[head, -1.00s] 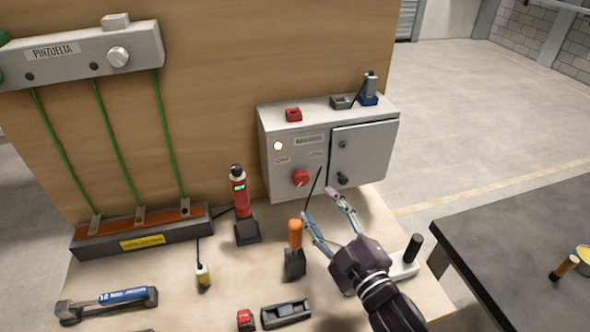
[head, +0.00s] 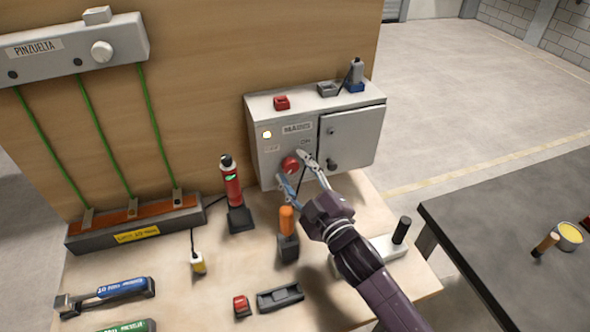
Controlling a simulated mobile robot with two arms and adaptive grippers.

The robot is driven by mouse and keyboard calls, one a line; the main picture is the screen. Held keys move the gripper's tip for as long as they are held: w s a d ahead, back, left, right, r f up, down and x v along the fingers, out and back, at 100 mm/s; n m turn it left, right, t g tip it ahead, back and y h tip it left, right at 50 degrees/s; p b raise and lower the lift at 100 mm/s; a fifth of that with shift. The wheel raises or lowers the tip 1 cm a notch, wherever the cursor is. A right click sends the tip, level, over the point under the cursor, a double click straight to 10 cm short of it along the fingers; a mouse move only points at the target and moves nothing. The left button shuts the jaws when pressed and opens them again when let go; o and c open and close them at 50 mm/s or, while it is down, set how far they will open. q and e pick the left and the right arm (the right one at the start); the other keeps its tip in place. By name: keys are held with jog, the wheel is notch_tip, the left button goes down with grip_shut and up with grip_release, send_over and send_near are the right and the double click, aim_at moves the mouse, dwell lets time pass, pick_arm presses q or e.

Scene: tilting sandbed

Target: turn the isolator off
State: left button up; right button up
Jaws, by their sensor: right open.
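The isolator is a red rotary knob (head: 289,164) on the front of a grey electrical box (head: 272,180), on the left part of its face. A small lit lamp (head: 267,134) glows above and left of the knob, and an ON label (head: 305,142) is to its upper right. My right gripper (head: 292,166) is open, its two fingertips at the knob, one to the lower left and one to the upper right. I cannot tell whether they touch it. The fingers hide part of the box face below. My left gripper is not in view.
A red canister (head: 231,185) and an orange-handled tool (head: 287,220) stand on the wooden bench left of my arm. A black-handled block (head: 385,246) lies to its right. A dark table (head: 500,235) is at the right. A red padlock-like item (head: 281,103) sits on the box.

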jog(key=c, duration=1.2)
jog(key=shift+o, duration=0.2)
jog(key=n+p, duration=0.2)
jog(key=shift+r+n, duration=0.15)
jog(key=shift+n, duration=0.15)
jog(key=n+p, duration=0.2)
jog(key=n, duration=0.1)
jog(key=shift+g+h+p, duration=0.3)
jog(key=shift+p, duration=0.1)
jog(key=n+h+p, duration=0.1)
jog(key=n+p, duration=0.2)
jog(key=n, duration=0.2)
jog(key=shift+a, duration=0.1)
jog(key=shift+n+p, duration=0.65)
jog(key=shift+n, duration=0.55)
jog(key=shift+h, duration=0.3)
